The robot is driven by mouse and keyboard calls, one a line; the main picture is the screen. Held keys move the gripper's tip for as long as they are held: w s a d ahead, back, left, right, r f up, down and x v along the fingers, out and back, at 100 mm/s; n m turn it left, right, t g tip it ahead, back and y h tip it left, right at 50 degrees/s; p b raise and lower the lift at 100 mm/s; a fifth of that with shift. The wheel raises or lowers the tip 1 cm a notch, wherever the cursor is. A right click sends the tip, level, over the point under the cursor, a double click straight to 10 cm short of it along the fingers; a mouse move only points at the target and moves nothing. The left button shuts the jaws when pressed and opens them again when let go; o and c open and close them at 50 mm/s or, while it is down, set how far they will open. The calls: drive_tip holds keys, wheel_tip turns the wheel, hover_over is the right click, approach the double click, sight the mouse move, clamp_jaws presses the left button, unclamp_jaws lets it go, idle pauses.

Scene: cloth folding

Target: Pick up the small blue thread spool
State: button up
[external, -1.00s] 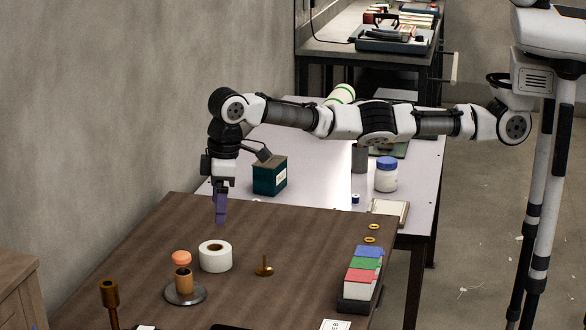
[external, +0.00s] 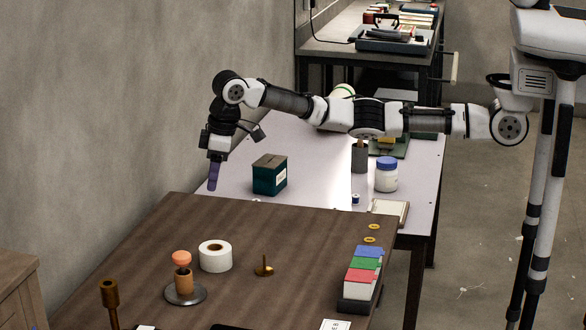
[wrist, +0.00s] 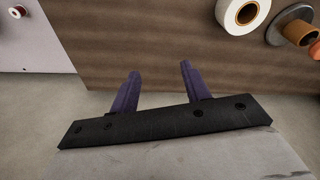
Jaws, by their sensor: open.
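The small blue thread spool (external: 355,198) stands on the white table in the external view, left of a clipboard and in front of a grey cylinder. I do not see it in the wrist view. My gripper (external: 213,187) is at the left, near the wall, well to the left of the spool. Its purple fingers point down. In the wrist view my gripper (wrist: 160,67) has its two fingers apart with nothing between them.
The wooden table (external: 215,306) carries a white roll (external: 215,257), a spindle (external: 184,280) and a card box (external: 361,278). A teal box (external: 270,175) and a blue-lidded jar (external: 386,175) stand on the white table (external: 318,180). A reddish spool (wrist: 18,11) shows in the wrist view.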

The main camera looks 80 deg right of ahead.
drive_tip(key=s+d+f+m+t, duration=0.1)
drive_tip(key=s+d+f, duration=0.15)
drive_tip(key=d, duration=1.35)
drive_tip(key=s+d+f+m, duration=0.1)
drive_tip(key=s+d, duration=0.2)
drive_tip(key=d, duration=1.2)
drive_tip(key=t, duration=0.1)
hover_over(354, 201)
drive_tip(key=s+d, duration=0.2)
drive_tip(key=shift+m, duration=0.4)
drive_tip(key=f, duration=1.1)
drive_tip(key=shift+s+a+f+b, duration=0.2)
drive_tip(key=shift+f+b, duration=0.1)
drive_tip(key=shift+f, duration=0.1)
drive_tip(key=shift+p+x, duration=0.65)
drive_tip(key=shift+x, duration=2)
drive_tip(key=shift+s+f, duration=0.1)
drive_tip(key=shift+s, duration=0.1)
clamp_jaws()
